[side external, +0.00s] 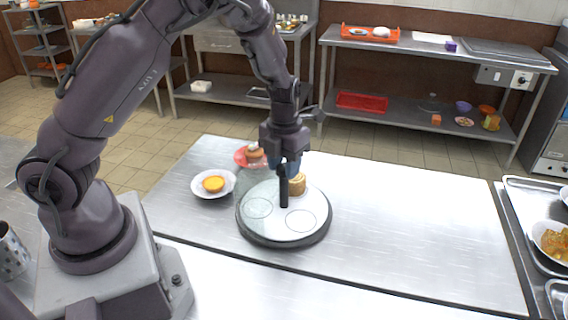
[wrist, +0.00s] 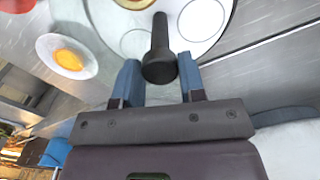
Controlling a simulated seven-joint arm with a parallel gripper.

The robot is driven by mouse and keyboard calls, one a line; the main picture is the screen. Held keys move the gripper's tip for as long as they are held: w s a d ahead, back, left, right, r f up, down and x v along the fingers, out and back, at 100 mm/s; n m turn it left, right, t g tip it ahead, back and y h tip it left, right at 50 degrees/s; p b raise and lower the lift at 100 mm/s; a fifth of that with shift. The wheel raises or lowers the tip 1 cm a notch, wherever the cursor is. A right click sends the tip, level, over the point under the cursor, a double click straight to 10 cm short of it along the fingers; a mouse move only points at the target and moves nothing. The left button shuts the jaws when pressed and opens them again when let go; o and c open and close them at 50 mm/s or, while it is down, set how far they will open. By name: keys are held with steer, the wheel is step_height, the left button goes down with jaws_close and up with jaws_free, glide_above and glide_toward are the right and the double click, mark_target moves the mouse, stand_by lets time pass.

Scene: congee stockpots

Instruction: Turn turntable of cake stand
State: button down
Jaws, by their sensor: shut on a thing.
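The cake stand's turntable (side external: 305,202) is a round, pale disc with a dark rim, lying flat on the steel table. Outlined circles mark its top, and its left part looks greyer and glassy. A black upright handle (side external: 283,190) rises from it; the wrist view also shows this handle (wrist: 160,48) between the blue fingers. My gripper (side external: 284,168) points down over the turntable and is shut on the handle; it also shows in the wrist view (wrist: 160,80). A small golden-brown cake (side external: 298,184) sits on the turntable just right of the handle, partly hidden.
A white plate (side external: 199,191) with an orange tart stands left of the turntable. A red plate (side external: 241,157) with a brown-topped pastry is behind it, partly hidden by my arm. The table (side external: 410,220) is clear on the right, up to trays (side external: 520,215) with food bowls.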

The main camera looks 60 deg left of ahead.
steer(key=shift+n, duration=0.6)
stand_by(0.3)
steer(key=c, duration=0.7)
jaws_free()
step_height(320, 180, up, 13)
